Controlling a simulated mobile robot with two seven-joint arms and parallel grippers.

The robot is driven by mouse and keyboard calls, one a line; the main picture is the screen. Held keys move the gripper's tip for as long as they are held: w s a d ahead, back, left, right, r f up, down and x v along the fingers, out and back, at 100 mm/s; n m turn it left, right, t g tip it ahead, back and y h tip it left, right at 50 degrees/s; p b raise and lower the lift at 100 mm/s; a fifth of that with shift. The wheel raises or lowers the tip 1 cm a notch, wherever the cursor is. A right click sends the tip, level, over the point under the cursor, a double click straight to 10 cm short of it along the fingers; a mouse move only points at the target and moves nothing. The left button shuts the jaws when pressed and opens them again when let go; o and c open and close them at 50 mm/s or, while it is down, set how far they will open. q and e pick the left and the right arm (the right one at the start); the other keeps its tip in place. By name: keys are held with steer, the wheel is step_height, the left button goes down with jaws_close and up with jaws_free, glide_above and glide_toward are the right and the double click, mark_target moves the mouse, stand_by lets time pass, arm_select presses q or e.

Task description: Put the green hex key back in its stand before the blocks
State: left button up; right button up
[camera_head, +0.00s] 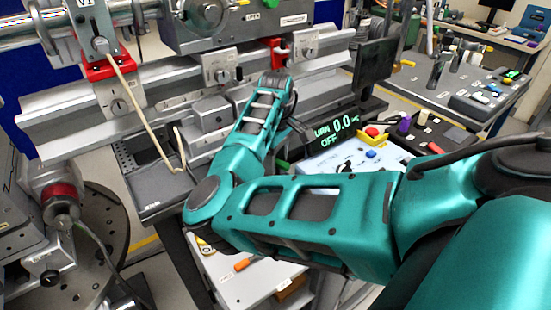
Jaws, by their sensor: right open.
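My right arm comes in from the right, bends at a teal elbow at lower centre and reaches up to the rail. A small green patch (283,164) shows below the lit display, partly behind my arm. My left gripper is not in view.
A grey rail (60,118) with clamps and a cable crosses the upper left. A side table (410,82) holds small items. A shelf (225,277) lies below my arm.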

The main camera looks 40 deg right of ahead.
steer(key=shift+r, duration=0.3)
step_height(320, 180, up, 12)
steer(key=p, duration=0.1)
steer(key=shift+p, duration=0.35)
steer(key=shift+s+a+f, duration=0.1)
steer(key=shift+s+f, duration=0.05)
